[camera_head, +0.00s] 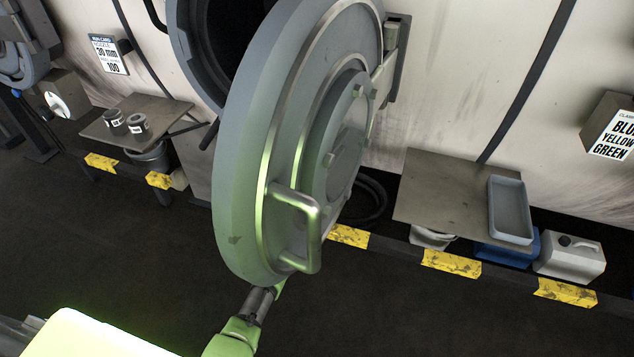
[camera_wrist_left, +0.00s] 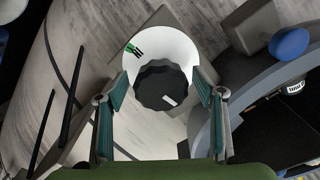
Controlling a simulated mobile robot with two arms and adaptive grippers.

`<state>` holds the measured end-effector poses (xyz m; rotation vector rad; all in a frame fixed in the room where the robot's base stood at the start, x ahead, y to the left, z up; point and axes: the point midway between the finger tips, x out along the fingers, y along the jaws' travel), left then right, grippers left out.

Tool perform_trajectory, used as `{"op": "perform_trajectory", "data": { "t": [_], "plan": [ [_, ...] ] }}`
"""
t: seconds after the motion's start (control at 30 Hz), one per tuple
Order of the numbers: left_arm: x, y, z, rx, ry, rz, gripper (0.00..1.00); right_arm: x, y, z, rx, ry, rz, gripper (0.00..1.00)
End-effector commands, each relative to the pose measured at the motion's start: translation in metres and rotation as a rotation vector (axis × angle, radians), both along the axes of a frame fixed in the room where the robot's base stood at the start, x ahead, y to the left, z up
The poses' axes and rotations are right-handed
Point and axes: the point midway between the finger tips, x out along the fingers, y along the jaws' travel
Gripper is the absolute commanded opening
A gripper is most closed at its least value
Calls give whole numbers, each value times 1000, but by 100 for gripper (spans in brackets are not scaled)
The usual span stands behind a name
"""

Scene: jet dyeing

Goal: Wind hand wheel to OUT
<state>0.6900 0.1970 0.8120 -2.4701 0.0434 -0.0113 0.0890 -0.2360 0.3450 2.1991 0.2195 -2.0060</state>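In the left wrist view, the hand wheel is a black lobed knob (camera_wrist_left: 160,85) with a small white mark near its lower edge. It sits on a round white plate (camera_wrist_left: 160,45) with a green and black mark at upper left, too small to read. My left gripper (camera_wrist_left: 160,74) is open, one finger on each side of the knob, with gaps visible. I cannot tell whether the fingertips reach the knob's depth. In the head view a green arm of mine enters at the bottom and passes behind the big round door. The gripper and this hand wheel are hidden there. My right gripper is not in view.
The open round door (camera_head: 250,150) with its bar handle (camera_head: 313,235) fills the head view's middle. A blue knob (camera_wrist_left: 289,43) is right of the wheel.

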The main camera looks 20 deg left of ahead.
Motion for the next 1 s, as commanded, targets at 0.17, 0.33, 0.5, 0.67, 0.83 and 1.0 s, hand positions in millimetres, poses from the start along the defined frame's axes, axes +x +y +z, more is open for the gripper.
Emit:
{"op": "perform_trajectory", "data": {
  "t": [0.17,0.33,0.5,0.67,0.83,1.0],
  "plan": [
    [-1,0,1,0,-1,0,62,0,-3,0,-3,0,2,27],
    [-15,1,-1,0,0,0,62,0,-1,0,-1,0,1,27],
    [-47,1,-1,0,1,0,62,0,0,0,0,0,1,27],
    [-79,2,0,0,1,0,62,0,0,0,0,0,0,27],
    [-105,3,-1,0,1,0,62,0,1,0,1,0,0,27],
    [-118,4,0,0,0,0,62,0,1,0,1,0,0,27]
  ]
}}
